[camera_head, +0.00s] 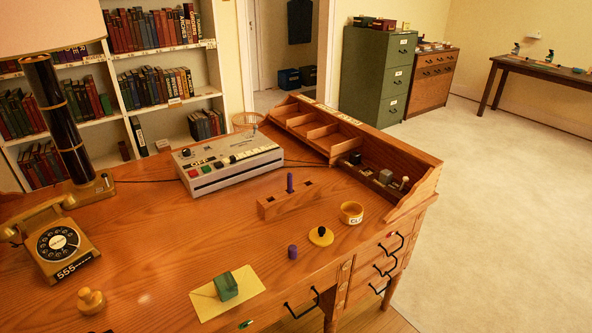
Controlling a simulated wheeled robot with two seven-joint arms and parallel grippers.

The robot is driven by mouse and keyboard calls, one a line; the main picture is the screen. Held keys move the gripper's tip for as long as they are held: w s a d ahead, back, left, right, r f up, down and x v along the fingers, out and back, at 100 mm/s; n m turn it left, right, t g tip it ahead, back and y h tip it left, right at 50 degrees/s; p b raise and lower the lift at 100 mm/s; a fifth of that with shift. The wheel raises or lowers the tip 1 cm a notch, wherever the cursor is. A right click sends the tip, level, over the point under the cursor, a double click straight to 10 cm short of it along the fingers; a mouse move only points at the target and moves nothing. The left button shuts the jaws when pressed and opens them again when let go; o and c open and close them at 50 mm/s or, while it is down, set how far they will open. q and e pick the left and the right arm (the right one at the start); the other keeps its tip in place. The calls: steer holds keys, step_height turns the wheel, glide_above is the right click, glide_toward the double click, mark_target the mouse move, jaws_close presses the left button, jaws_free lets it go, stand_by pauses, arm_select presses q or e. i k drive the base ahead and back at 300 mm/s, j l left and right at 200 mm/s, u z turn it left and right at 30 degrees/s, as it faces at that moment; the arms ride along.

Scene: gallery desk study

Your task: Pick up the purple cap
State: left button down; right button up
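A small purple cap (292,252) stands on the wooden desk (150,245) near its front edge, right of the picture's middle. Behind it, a purple stick-like piece (290,183) stands upright in a wooden block with holes (287,201). The cap is apart from the block and fully visible. Neither of my grippers is in view.
A yellow disc with a black knob (321,236) and a yellow ring (351,212) lie right of the cap. A green block (226,286) sits on a yellow envelope (205,303) at front left.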

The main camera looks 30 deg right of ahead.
mark_target(292, 249)
steer(key=i+l+z, duration=0.15)
steer(key=z, duration=0.2)
steer(key=i+l+z, duration=0.15)
steer(key=z, duration=0.2)
